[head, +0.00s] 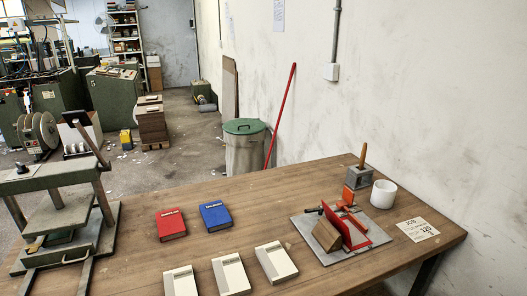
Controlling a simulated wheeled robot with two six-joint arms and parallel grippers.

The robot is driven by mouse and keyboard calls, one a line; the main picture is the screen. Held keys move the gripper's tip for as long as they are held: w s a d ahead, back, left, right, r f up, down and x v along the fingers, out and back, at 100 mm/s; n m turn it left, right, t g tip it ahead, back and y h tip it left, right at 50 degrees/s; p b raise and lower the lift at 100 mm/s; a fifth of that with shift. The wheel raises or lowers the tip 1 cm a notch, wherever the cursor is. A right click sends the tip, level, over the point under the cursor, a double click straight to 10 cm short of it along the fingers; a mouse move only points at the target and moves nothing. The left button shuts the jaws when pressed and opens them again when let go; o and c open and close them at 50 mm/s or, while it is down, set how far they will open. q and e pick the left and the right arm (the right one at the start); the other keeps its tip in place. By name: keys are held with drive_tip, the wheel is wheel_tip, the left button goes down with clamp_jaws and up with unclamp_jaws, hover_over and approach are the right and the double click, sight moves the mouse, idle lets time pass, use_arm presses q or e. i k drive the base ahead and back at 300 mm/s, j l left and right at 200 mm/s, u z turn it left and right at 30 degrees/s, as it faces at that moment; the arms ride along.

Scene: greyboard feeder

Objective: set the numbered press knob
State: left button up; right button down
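A grey-green press (62,210) stands at the left end of the wooden table, with a flat plate under its top beam. A small dark knob-like part (22,169) sits on top of the beam; no numbers on it can be read. A long dark lever (90,145) rises at a slant from the press. A white job card (418,229) lies at the table's right end; it seems to read "JOB" and "120", and the rest is too small. Neither of my grippers is in view.
On the table (300,184) lie a red book (171,224), a blue book (215,215) and three white books (276,262). A grey board with a red-framed fixture (345,228), a grey block with a wooden handle (358,176) and a white cup (383,194) stand at the right.

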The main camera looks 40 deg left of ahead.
sight(22, 170)
drive_tip(key=k+j+u, duration=0.1)
drive_tip(key=k+j, duration=0.15)
drive_tip(key=k, duration=0.15)
drive_tip(key=k+j+u, duration=0.15)
drive_tip(key=k, duration=0.25)
drive_tip(key=j, duration=0.1)
